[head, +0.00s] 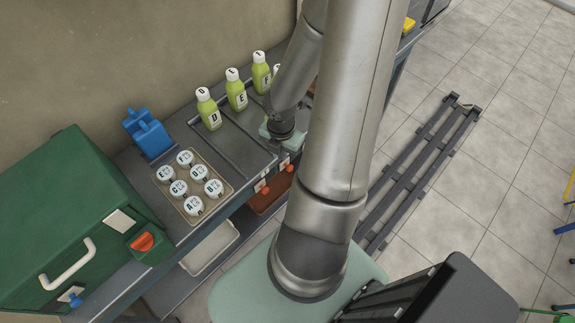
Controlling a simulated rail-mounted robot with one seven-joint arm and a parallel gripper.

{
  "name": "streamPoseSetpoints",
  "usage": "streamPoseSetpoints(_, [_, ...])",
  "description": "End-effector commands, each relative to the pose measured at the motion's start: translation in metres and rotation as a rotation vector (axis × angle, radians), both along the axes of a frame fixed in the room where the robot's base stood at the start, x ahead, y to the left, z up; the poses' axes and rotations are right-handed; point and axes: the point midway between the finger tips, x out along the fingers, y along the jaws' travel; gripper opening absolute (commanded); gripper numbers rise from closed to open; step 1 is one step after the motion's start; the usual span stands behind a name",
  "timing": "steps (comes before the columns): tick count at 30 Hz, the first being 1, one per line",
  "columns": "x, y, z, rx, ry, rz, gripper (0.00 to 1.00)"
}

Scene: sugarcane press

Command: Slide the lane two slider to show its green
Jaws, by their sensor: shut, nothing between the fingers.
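Along the front edge of the counter are two small white plates with orange-red pieces, one at the left (264,188) and one at the right (289,168). They look like lane sliders, but I cannot read a lane number on either, and I see no green on them. My gripper (280,134) is over the counter's front edge, just above and behind the right piece. Its pale housing shows below the dark wrist; the fingertips are too small and covered to make out. It holds nothing visible. My arm hides the counter to the right, where further sliders may be.
Green bottles with white caps (237,92) stand in a row behind my gripper. A tray of white-lidded jars (228,188), a blue holder (151,138) and a green machine (75,225) are at left. A brown bin (268,201) sits below the edge.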

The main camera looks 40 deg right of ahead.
Motion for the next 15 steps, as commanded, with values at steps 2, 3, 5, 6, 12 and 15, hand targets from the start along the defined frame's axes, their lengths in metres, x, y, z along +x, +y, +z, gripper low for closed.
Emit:
streamPoseSetpoints(2, [0.0,0.0,0.0,-0.001,0.001,-0.001,0.0])
streamPoseSetpoints(3, [0.0,0.0,-0.001,0.0,0.001,-0.001,0.0])
streamPoseSetpoints(5, [0.0,0.0,-0.005,0.0,0.001,-0.001,0.0])
streamPoseSetpoints(6, [0.0,0.0,-0.009,-0.001,0.002,0.001,0.0])
streamPoseSetpoints(12, [0.0,0.0,-0.045,0.0,0.003,0.0,0.0])
streamPoseSetpoints(15, [0.0,0.0,-0.068,0.0,0.004,0.0,0.0])
